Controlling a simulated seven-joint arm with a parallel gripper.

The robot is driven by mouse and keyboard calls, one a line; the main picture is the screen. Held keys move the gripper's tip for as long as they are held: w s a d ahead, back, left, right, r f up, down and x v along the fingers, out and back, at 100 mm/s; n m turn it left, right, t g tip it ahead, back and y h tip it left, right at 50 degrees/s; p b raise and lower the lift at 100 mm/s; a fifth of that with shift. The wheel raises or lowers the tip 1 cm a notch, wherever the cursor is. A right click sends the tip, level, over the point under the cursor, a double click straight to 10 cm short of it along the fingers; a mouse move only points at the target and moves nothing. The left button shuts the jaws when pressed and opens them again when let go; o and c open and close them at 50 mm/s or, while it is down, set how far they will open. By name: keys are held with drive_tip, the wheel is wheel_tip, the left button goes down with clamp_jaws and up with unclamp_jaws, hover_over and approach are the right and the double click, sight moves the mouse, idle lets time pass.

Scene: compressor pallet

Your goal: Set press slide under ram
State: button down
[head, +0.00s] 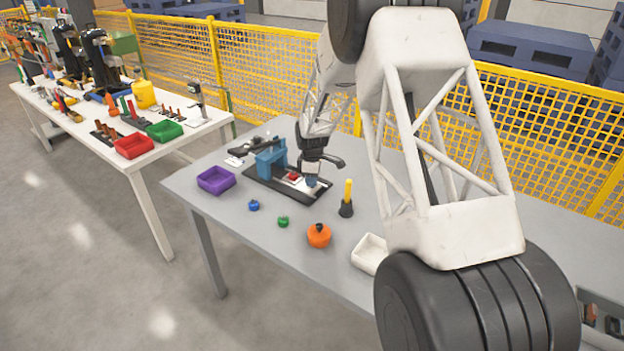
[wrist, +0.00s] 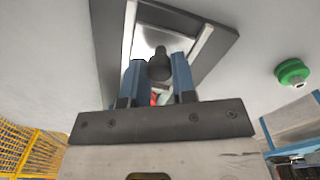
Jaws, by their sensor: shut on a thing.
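The press is a blue frame (head: 270,159) with a dark lever on top, standing on a black base plate (head: 262,187) on the grey table. A pale metal slide (head: 304,188) lies between the rails of the base, in front of the frame, and carries a red piece (head: 293,176). My gripper (head: 311,181) points down at the slide's near end. In the wrist view my gripper (wrist: 159,75) has its two blue fingers around the slide's dark round knob (wrist: 159,66), shut on it. The underside of the ram and its exact gap to the red piece are hidden.
A purple bin (head: 216,180) is left of the press. A blue knob (head: 253,205), a green knob (head: 283,222), an orange round object (head: 319,236) and a yellow-handled tool (head: 347,198) stand in front. A white tray (head: 369,254) is at right, partly behind my arm.

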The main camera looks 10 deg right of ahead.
sight(291, 173)
drive_tip(key=w+a, duration=0.6)
drive_tip(key=shift+w+a, duration=0.3)
drive_tip(key=shift+w, duration=0.05)
drive_tip(key=shift+w+a+r, duration=0.1)
drive_tip(key=shift+w+a, duration=0.3)
drive_tip(key=shift+a, duration=0.05)
drive_tip(key=c, duration=0.9)
unclamp_jaws()
drive_tip(key=shift+c, duration=0.2)
wheel_tip(291, 173, up, 8)
drive_tip(key=shift+s, duration=0.2)
